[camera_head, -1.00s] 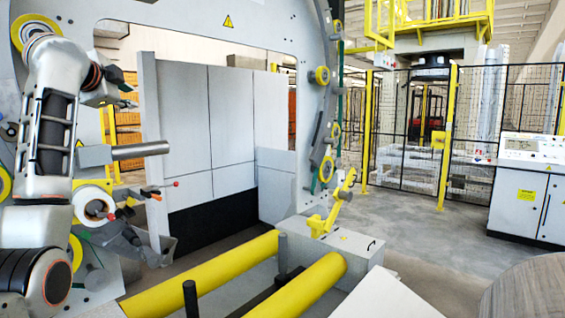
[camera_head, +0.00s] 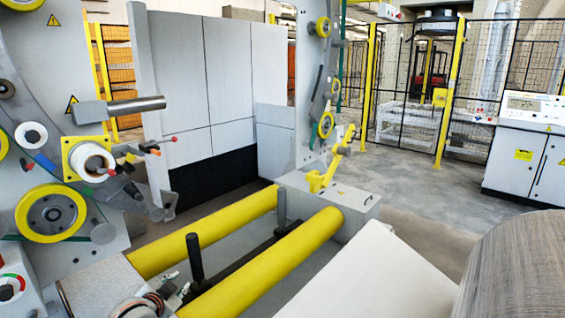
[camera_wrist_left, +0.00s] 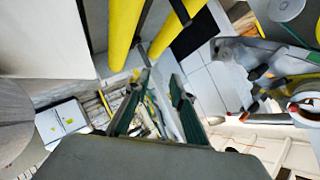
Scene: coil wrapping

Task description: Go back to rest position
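My left gripper (camera_head: 180,295) shows only in part at the bottom edge of the head view, low in front of the yellow rollers (camera_head: 268,265). In the left wrist view its two green-padded fingers (camera_wrist_left: 157,90) stand apart, with nothing held between them. My right gripper is in neither view. The film roll (camera_head: 92,162) sits on its holder on the wrapping ring (camera_head: 50,105) at the left, apart from my gripper.
A large coil (camera_head: 515,265) stands at the lower right, beside a pale slanted panel (camera_head: 365,280). A control cabinet (camera_head: 525,155) and mesh fence (camera_head: 410,100) are farther back. Grey floor (camera_head: 430,215) is clear there.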

